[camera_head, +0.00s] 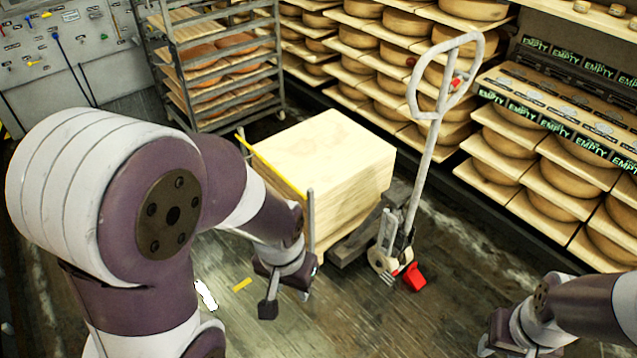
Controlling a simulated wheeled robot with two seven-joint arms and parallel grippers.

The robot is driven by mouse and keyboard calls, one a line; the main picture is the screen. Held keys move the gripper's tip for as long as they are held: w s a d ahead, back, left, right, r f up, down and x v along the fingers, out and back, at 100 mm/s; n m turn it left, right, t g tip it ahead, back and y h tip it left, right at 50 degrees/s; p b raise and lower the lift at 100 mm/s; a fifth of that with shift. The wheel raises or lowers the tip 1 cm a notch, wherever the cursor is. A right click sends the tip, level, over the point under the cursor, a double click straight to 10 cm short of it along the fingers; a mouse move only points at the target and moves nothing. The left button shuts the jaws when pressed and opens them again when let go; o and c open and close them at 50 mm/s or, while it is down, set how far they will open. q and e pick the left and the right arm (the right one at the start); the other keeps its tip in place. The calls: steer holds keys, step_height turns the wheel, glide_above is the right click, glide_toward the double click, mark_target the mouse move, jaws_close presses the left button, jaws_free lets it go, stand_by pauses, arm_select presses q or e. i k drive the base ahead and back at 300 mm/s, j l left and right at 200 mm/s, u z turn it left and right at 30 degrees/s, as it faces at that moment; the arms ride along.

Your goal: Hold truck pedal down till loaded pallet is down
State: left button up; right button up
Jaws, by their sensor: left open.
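The pallet truck (433,125) stands in the middle, its grey handle upright with a loop at the top. Its red pedal (413,277) sticks out low at its base, close to the floor. A stack of pale boards (335,150) rests in front of the truck; the pallet under it is mostly hidden, so I cannot tell whether it touches the floor. My left gripper (285,290) is open and empty, pointing down left of the pedal and apart from it. My right arm shows at the lower right; its gripper (490,345) is cut off by the frame edge.
Shelves of cheese wheels (510,145) run along the back and right, some marked with EMPTY labels (560,128). A wheeled rack (215,70) stands behind the stack. A grey control panel (60,60) is at the upper left. The wooden floor (370,325) in front of the pedal is clear.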

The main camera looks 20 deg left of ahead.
mark_target(388, 279)
steer(key=i+l+u, duration=0.2)
steer(key=i+l, duration=0.6)
steer(key=i+l+u, duration=0.15)
steer(key=i+l, duration=0.65)
steer(key=l, duration=0.15)
